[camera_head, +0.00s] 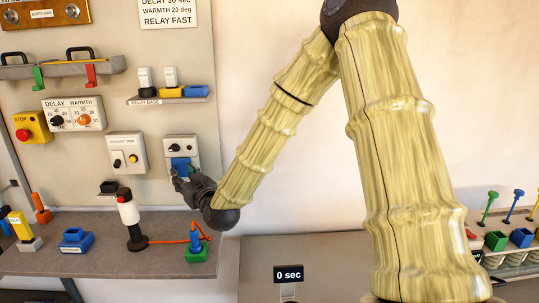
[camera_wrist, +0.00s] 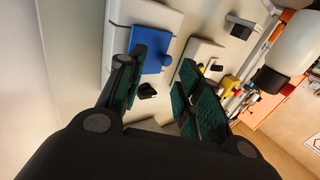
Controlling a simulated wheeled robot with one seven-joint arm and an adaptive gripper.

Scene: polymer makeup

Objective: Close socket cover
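The blue socket cover (camera_head: 180,164) is on the lower part of a white wall box (camera_head: 181,142) with a black knob, on the upright panel. My gripper (camera_head: 182,182) is just below and in front of it, partly hiding its lower edge. In the wrist view the blue cover (camera_wrist: 160,50) sticks out from the white box (camera_wrist: 146,15). My open gripper (camera_wrist: 168,85) has one green-padded finger overlapping the cover's near edge; contact cannot be told. The space between the fingers holds nothing I can make out as gripped. The socket itself is hidden.
A second white box (camera_head: 126,152) with a knob is left of the socket box. A black-and-white bottle-like device (camera_head: 130,218) and a green block (camera_head: 197,252) with an orange cable stand on the grey shelf (camera_head: 100,262) below. A relay shelf (camera_head: 170,100) is above.

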